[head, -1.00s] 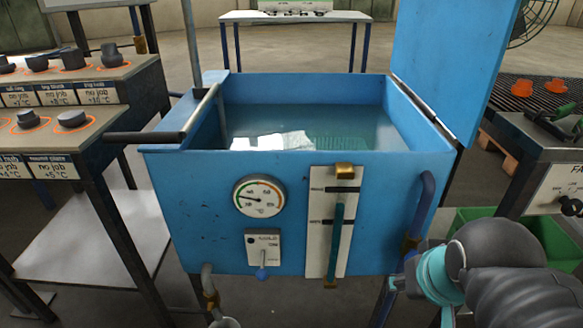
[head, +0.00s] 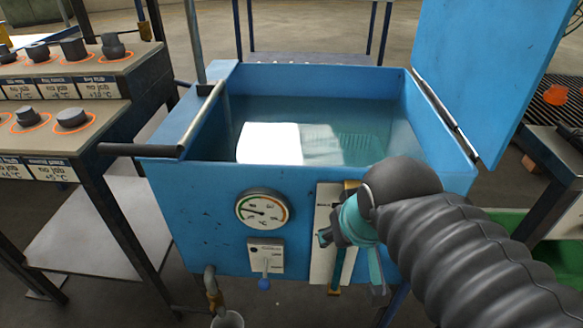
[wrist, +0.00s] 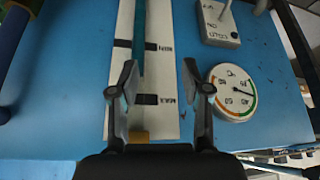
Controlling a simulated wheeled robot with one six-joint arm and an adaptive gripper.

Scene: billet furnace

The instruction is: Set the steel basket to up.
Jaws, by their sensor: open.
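The steel basket (head: 358,146) shows only as a faint ribbed shape under the water in the blue tank (head: 215,178). Water and glare blur its outline. A crank-like lever (head: 203,115) of bare rod lies along the tank's left rim. Its black grip (head: 140,150) sticks out to the left at the front corner. Any link between lever and basket is hidden. My gripper (head: 346,245) is in front of the tank's front wall, right of the lever. In the wrist view my gripper (wrist: 160,82) is open and empty, facing the level gauge (wrist: 155,75).
A dial (head: 263,209) and a small toggle box (head: 266,256) sit on the tank front, left of my gripper. The blue lid (head: 490,70) stands open on the right. A stepped rack (head: 110,130) with dark parts stands close to the grip's left. A pipe (head: 212,290) hangs below.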

